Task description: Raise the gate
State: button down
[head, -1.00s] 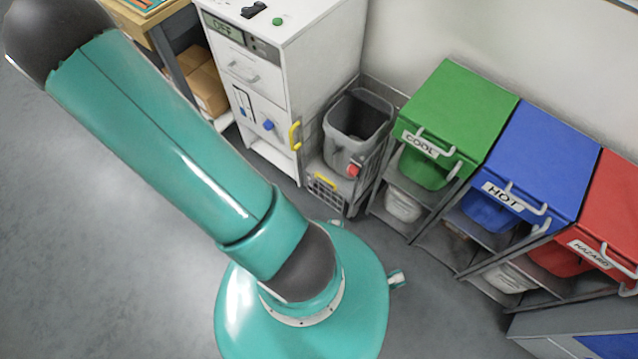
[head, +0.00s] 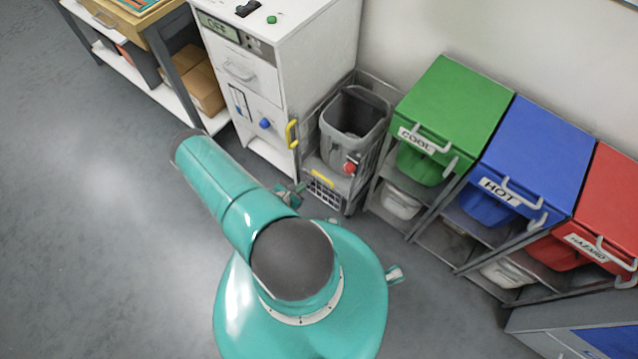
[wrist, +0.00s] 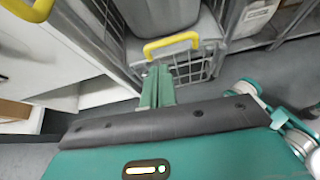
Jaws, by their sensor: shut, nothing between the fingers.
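The gate looks to be the small wire-mesh panel (head: 325,195) low at the front of a grey wire cage. A yellow handle (head: 323,179) runs along its top. In the wrist view the mesh (wrist: 190,68) and its yellow handle (wrist: 172,45) are just beyond my fingertips. My gripper (wrist: 157,84) is shut and empty, its green fingers together just below the handle's left end. I cannot tell whether they touch the gate. In the head view my gripper (head: 294,191) is small, left of the gate and partly hidden by my arm.
A grey bin (head: 352,130) with a red knob stands in the cage. A white cabinet (head: 285,85) with a yellow handle (head: 291,134) is close on the left. Green (head: 455,100), blue (head: 535,150) and red (head: 610,205) bins stand right. The floor at left is clear.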

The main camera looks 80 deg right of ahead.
notch_tip(320, 180, down, 2)
jog(key=s, duration=0.2)
send_over(319, 183)
jog(key=a, duration=0.3)
notch_tip(319, 183, down, 5)
jog(key=shift+s+f+n, duration=0.15)
jog(key=shift+s+n, duration=0.15)
jog(key=shift+s, duration=0.1)
